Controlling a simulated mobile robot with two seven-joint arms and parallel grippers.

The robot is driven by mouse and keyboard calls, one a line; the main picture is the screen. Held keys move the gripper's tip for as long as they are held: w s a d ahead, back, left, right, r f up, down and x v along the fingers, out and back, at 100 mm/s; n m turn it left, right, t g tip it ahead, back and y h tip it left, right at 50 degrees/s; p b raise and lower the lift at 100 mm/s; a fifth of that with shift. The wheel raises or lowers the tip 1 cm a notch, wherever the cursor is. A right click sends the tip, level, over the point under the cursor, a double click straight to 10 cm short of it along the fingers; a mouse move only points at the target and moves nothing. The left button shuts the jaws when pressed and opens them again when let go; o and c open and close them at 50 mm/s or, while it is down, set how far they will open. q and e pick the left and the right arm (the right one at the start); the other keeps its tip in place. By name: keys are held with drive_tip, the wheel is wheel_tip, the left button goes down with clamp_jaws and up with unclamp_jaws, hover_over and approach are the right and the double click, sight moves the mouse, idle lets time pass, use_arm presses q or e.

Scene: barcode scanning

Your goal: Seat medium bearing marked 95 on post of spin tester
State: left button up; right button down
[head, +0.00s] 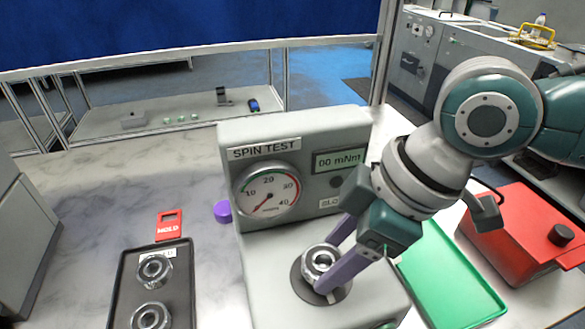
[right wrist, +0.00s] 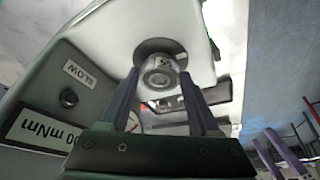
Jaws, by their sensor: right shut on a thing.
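The spin tester (head: 258,256) is a grey machine with a dial and a display reading 00 mNm. A dark round plate (head: 339,294) lies on its lower front deck. My right gripper (head: 328,266) has its purple fingers on either side of a shiny metal bearing (head: 317,258), shut on it over the plate. In the right wrist view the bearing (right wrist: 160,73) sits between the fingertips with a dark mark that seems to read 95. The post is hidden by the bearing, so I cannot tell how far down the bearing sits.
A black tray (head: 122,282) with two bearings stands left of the tester, below a red HOLD tag (head: 170,226). A green tray (head: 450,275) and a red box (head: 520,240) are at right.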

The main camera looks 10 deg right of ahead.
drive_tip(key=shift+f, duration=0.3)
unclamp_jaws()
idle(0.4)
wheel_tip(320, 180, up, 8)
drive_tip(key=p, duration=0.8)
drive_tip(key=shift+f, duration=0.25)
